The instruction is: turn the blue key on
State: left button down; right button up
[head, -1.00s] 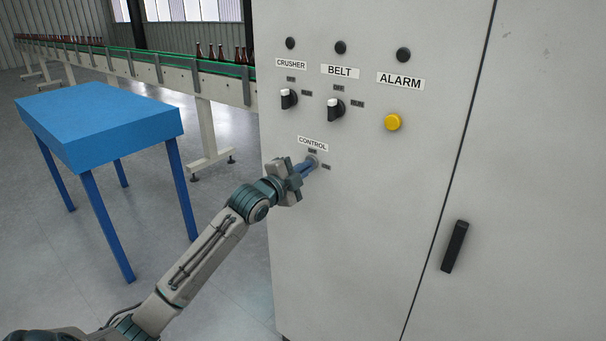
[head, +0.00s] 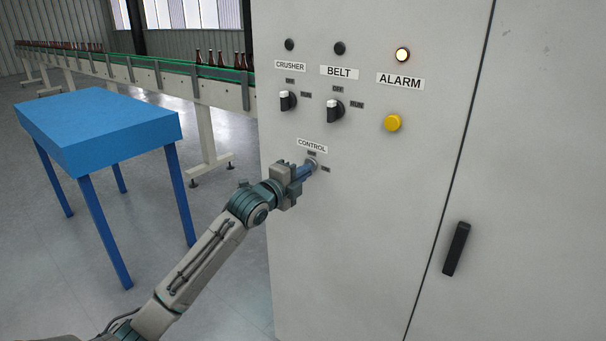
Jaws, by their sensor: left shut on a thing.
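The blue key (head: 308,168) sits in the round lock under the CONTROL label (head: 312,145) on the grey cabinet (head: 350,240). My left gripper (head: 302,173) is at the lock, shut on the key. The gripper covers much of the key, so its exact angle is hard to tell. Two small dark labels stand above and to the right of the lock; their words are too small to read. My right gripper is not in view.
The CRUSHER switch (head: 287,101), BELT switch (head: 335,110) and yellow ALARM button (head: 393,123) are above the lock. The ALARM lamp (head: 403,55) is lit. A blue table (head: 95,120) and a conveyor (head: 180,82) with brown bottles stand to the left.

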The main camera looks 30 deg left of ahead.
pick_arm(q)
jog(key=shift+f, duration=0.1)
jog(key=c, duration=1.6)
grip_release()
